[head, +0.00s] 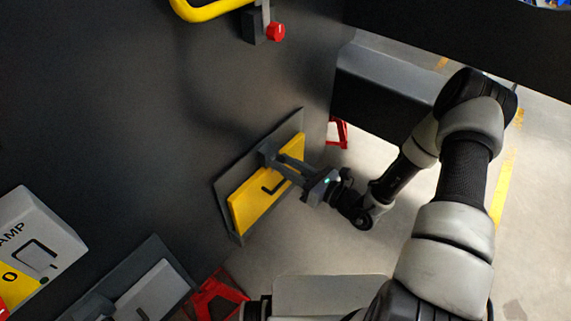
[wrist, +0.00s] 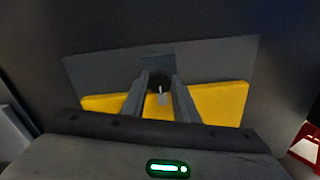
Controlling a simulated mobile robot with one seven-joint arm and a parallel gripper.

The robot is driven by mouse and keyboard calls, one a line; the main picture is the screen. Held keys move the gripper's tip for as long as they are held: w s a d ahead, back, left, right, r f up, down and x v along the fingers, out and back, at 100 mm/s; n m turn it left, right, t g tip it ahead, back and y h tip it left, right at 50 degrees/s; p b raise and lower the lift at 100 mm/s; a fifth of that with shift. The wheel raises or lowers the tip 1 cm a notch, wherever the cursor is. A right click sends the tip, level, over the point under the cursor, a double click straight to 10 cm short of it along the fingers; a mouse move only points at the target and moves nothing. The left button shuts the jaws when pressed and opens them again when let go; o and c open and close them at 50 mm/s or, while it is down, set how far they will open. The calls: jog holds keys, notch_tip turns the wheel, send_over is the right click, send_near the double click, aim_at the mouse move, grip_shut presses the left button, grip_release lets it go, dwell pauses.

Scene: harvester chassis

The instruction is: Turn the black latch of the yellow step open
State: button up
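The yellow step (head: 248,204) is a yellow panel in a dark grey frame on the black chassis wall. It also shows in the wrist view (wrist: 221,103), to both sides of my fingers. My gripper (head: 272,153) reaches the upper part of the step from the right. In the wrist view the black latch (wrist: 158,80), round with a small light grey piece below it, lies between my fingertips (wrist: 159,78). In the head view my fingers hide the latch. A dark bent mark shows on the yellow face.
A yellow rail (head: 210,10) and a red knob (head: 275,31) are above on the wall. A grey box (head: 36,240) stands at lower left. Red parts (head: 219,298) are below the step. Grey floor (head: 330,240) is open to the right.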

jog(key=shift+n, duration=0.4)
jog(key=shift+c, duration=0.3)
jog(key=n+b, duration=0.1)
jog(key=n, duration=0.7)
jog(key=n+b, duration=0.2)
jog(key=n, duration=0.7)
jog(key=shift+s+f, duration=0.1)
jog(key=shift+f, duration=0.1)
jog(key=shift+b, duration=0.3)
jog(key=o, duration=1.1)
jog(key=shift+r, duration=0.1)
jog(key=shift+c, duration=0.2)
jog(key=p+v, duration=0.1)
jog(key=v, duration=1.6)
